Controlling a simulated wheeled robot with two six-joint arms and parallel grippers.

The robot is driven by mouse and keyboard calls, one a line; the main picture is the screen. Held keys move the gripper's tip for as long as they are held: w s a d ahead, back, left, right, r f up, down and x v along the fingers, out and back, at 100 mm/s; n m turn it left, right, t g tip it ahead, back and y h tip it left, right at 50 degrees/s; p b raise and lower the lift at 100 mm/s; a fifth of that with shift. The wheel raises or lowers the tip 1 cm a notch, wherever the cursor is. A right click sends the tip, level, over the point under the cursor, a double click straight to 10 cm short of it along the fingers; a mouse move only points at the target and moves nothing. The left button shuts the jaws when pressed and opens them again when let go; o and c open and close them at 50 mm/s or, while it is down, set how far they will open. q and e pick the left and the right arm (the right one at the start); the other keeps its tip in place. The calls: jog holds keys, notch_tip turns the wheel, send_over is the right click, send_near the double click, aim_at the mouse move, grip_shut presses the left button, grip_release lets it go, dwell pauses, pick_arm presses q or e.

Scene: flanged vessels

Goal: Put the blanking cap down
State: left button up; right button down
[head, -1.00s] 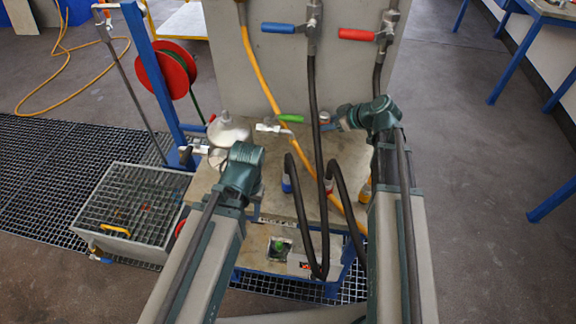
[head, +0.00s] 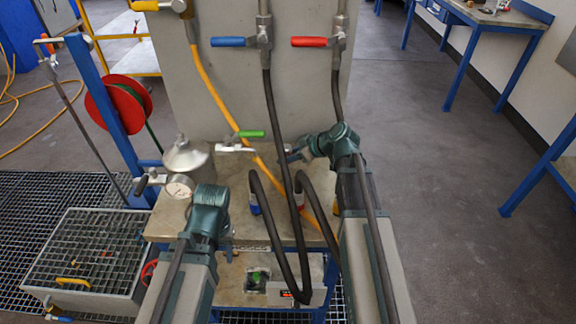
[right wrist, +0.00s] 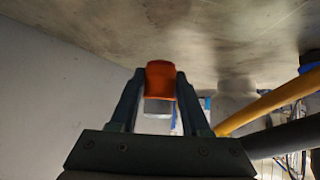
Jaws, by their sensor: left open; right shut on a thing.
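My right gripper (right wrist: 160,96) is shut on an orange-red piece, the blanking cap (right wrist: 160,72), which shows between its fingertips in the right wrist view. A pale grey part shows just below the orange; I cannot tell whether it belongs to the cap. The cap is close to a worn metal surface (right wrist: 200,35), but contact cannot be told. In the head view my right gripper (head: 296,154) is small beside the upright panel, and the cap is not clear there. My left gripper (head: 226,236) is over the bench front, mostly hidden by its wrist; it is open with nothing seen in it.
A silvery domed vessel (head: 187,157) and a dial gauge (head: 179,187) stand on the bench (head: 165,218) at left. Black hoses (head: 268,120) and a yellow hose (head: 215,95) hang before the grey panel (head: 225,80). A grated box (head: 85,250) stands at lower left.

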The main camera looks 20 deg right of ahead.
pick_arm(q)
jog(key=shift+f+b, duration=0.95)
jog(key=shift+f, duration=0.45)
pick_arm(e)
jog(key=shift+f, duration=1.35)
jog(key=shift+f, duration=0.15)
jog(key=shift+c, duration=1.8)
grip_release()
pick_arm(q)
jog(key=shift+f, duration=0.15)
pick_arm(e)
jog(key=shift+s+d+r+p, duration=0.15)
jog(key=shift+r+p, duration=0.15)
jog(key=shift+r, duration=0.15)
pick_arm(q)
notch_tip(320, 180, up, 8)
jog(key=p, duration=0.7)
pick_arm(e)
jog(key=v, duration=1.1)
